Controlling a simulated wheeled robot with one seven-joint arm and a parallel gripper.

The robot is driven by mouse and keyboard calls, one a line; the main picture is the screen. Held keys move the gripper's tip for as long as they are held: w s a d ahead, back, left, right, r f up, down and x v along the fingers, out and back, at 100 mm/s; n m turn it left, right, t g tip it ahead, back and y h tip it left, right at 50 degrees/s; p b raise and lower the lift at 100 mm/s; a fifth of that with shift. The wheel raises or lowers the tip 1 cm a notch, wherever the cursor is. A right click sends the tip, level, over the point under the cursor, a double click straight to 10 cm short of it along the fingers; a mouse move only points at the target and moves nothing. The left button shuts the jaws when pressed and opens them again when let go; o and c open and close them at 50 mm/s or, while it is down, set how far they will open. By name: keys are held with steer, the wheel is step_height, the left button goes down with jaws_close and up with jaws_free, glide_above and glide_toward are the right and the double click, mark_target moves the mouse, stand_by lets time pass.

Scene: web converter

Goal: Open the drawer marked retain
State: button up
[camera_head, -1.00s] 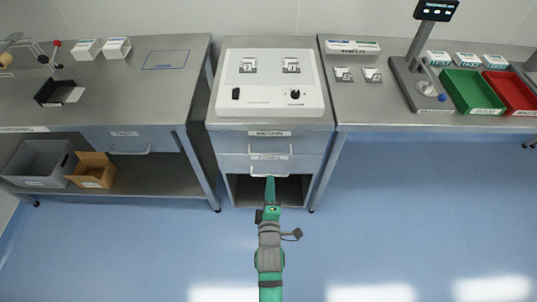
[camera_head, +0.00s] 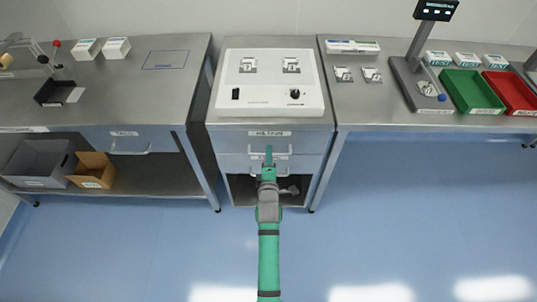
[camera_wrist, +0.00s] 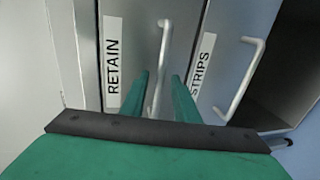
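The retain drawer (camera_head: 235,142) is the upper drawer of the middle cabinet, and its front is flush and shut. Its label reads RETAIN in the wrist view (camera_wrist: 112,62). Its metal bar handle (camera_wrist: 161,62) shows between the two green fingers of my gripper (camera_wrist: 160,82). The fingers are apart, one on each side of the bar; I cannot tell whether either touches it. In the head view, my gripper (camera_head: 268,150) is in front of this drawer and covers part of its handle.
Right below is the strips drawer (camera_wrist: 228,50) with a similar handle (camera_wrist: 243,80), also shut. An open shelf space (camera_head: 240,188) lies beneath. A white panel box (camera_head: 270,98) stands on top. Benches flank the cabinet, and the blue floor (camera_head: 400,220) in front is clear.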

steer(key=shift+w+f, duration=0.1)
steer(key=shift+w, duration=0.4)
jaws_close()
